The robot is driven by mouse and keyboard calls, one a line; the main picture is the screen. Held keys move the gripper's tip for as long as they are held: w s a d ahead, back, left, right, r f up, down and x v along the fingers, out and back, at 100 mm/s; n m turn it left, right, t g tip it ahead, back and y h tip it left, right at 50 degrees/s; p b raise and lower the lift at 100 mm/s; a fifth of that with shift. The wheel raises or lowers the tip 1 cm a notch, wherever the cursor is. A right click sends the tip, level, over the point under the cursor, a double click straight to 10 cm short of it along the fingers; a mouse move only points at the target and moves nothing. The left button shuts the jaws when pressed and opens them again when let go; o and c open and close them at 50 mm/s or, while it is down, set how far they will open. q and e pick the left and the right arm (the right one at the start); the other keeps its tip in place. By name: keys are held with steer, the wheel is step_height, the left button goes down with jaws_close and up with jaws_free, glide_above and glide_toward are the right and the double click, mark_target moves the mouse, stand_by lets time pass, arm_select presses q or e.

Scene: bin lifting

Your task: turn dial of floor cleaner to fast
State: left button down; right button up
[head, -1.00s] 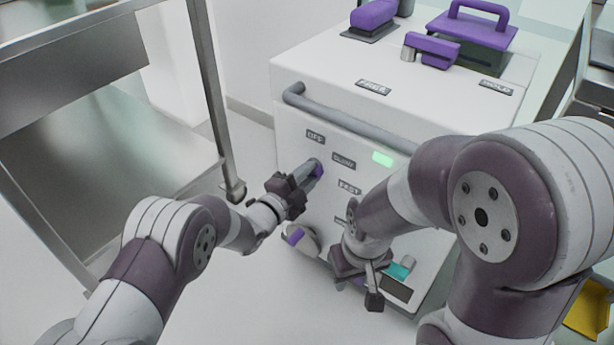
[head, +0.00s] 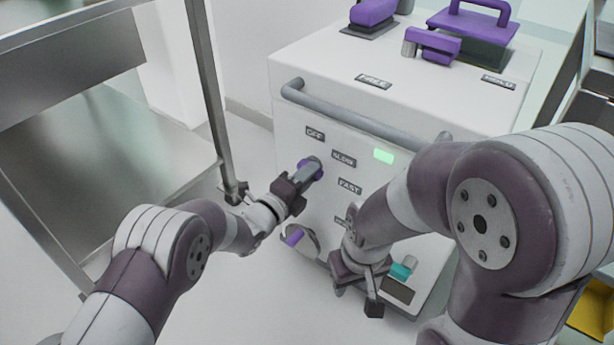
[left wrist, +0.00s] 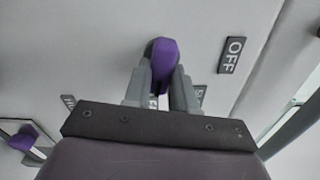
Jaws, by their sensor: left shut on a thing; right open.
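The floor cleaner (head: 300,225) is a white box-shaped machine with labels OFF (head: 315,134), SLOW (head: 343,160) and FAST (head: 349,187) on its front. Its purple dial (head: 303,172) sits left of these labels, partly hidden by my left gripper (head: 314,168). In the left wrist view the dial's purple grip (left wrist: 161,62) stands between the two grey fingers, which are shut on it. The OFF label there (left wrist: 231,55) lies to the right, and other labels are partly covered by the fingers. My right gripper (head: 372,290) is open, low before the machine's front. The dial's exact setting is hard to tell.
A green light (head: 383,156) glows on the front. A grey handle bar (head: 340,118) runs along the upper front edge. A purple part (head: 293,237) and a teal part (head: 401,270) sit low on the machine. A metal cart (head: 207,90) stands left.

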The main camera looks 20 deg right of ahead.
arm_select(q)
steer(key=shift+f, duration=0.1)
steer(key=c, duration=0.9)
jaws_free()
steer(key=p+v, duration=0.6)
steer(key=v, duration=0.6)
steer(key=shift+s+a, duration=0.25)
steer(key=shift+a, duration=0.05)
